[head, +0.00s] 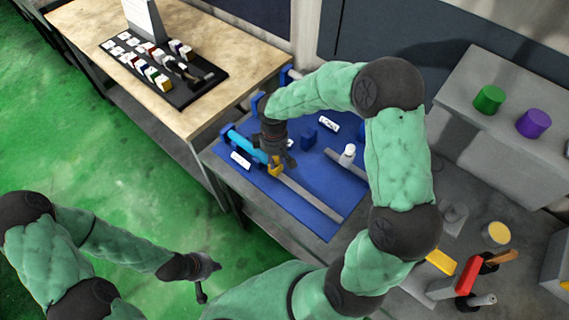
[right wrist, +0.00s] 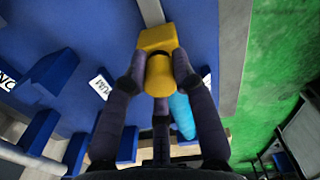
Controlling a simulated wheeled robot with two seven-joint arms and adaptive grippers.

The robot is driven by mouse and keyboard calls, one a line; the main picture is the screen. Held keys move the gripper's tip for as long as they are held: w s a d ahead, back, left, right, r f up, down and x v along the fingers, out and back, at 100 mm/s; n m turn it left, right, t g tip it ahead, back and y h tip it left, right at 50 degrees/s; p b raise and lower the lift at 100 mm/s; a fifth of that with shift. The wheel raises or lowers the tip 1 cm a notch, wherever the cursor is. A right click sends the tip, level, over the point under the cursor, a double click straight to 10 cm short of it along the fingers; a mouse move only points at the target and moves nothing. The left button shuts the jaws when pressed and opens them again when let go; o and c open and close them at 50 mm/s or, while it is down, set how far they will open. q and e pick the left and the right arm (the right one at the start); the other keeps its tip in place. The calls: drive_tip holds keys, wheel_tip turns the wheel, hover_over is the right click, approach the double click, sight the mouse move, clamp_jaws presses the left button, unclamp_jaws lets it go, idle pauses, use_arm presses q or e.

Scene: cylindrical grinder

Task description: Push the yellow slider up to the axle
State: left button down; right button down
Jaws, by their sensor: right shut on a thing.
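The yellow slider (head: 275,168) sits on a grey rail (head: 312,196) on the blue mat, close to the near end of the cyan axle (head: 245,144). In the right wrist view the slider (right wrist: 157,40) is a yellow block with a round knob. My right gripper (right wrist: 158,78) is shut on the knob, one finger on each side. The cyan axle (right wrist: 182,115) shows behind the right finger; a gap or contact between it and the slider cannot be made out. My left gripper (head: 208,282) hangs empty over the green floor, away from the table; its finger opening is unclear.
Blue supports, white labels and a white-topped peg (head: 347,154) stand on the blue mat (head: 318,222). A wooden table (head: 215,62) with a black tray is at the back left. Green (head: 489,99) and purple (head: 534,123) cylinders stand on a grey surface at right.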

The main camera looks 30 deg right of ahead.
drive_tip(key=shift+w+a, duration=0.1)
drive_tip(key=shift+w, duration=0.15)
drive_tip(key=c, duration=1.2)
unclamp_jaws()
drive_tip(key=shift+c, duration=0.2)
drive_tip(key=shift+o, duration=1.3)
drive_tip(key=shift+w+a, duration=0.1)
drive_tip(key=shift+w, duration=0.05)
drive_tip(key=shift+r, duration=0.1)
wheel_tip(320, 180, up, 12)
